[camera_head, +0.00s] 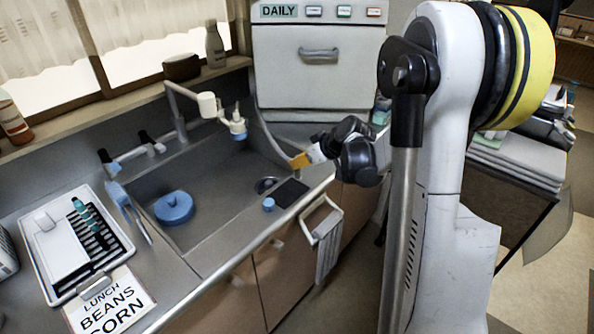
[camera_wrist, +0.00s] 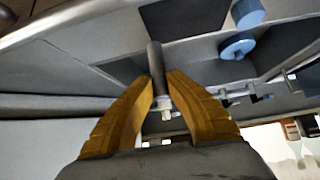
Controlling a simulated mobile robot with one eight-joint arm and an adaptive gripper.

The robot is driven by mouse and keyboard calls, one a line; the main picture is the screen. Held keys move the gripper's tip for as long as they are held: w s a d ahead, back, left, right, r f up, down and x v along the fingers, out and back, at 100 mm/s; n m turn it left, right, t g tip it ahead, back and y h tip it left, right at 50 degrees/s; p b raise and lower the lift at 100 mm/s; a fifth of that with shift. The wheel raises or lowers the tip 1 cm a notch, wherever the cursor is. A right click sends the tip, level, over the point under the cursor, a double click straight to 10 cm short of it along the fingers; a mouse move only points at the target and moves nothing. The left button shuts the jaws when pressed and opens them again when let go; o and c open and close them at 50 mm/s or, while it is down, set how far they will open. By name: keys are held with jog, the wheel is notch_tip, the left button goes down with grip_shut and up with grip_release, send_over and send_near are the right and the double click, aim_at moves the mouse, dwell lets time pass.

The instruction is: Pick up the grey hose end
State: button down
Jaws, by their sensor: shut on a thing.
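The grey hose end (camera_wrist: 156,62) shows in the wrist view as a short, dark grey cylinder between the two yellow fingers. My gripper (camera_wrist: 163,90) is shut on it, with the fingertips touching its sides near one end. The rest of the cylinder sticks out beyond the fingertips. In the head view my gripper (camera_head: 298,161) is over the right rim of the sink.
The sink basin (camera_head: 225,185) holds a blue round lid-like thing (camera_head: 174,206). A jointed faucet (camera_head: 207,104) stands behind it. A small blue cap (camera_head: 268,204) and a dark plate (camera_head: 291,193) lie on the front rim. A drying rack (camera_head: 119,236) stands at left.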

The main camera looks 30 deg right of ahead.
jog(key=shift+r+p, duration=1.85)
jog(key=shift+r, duration=0.7)
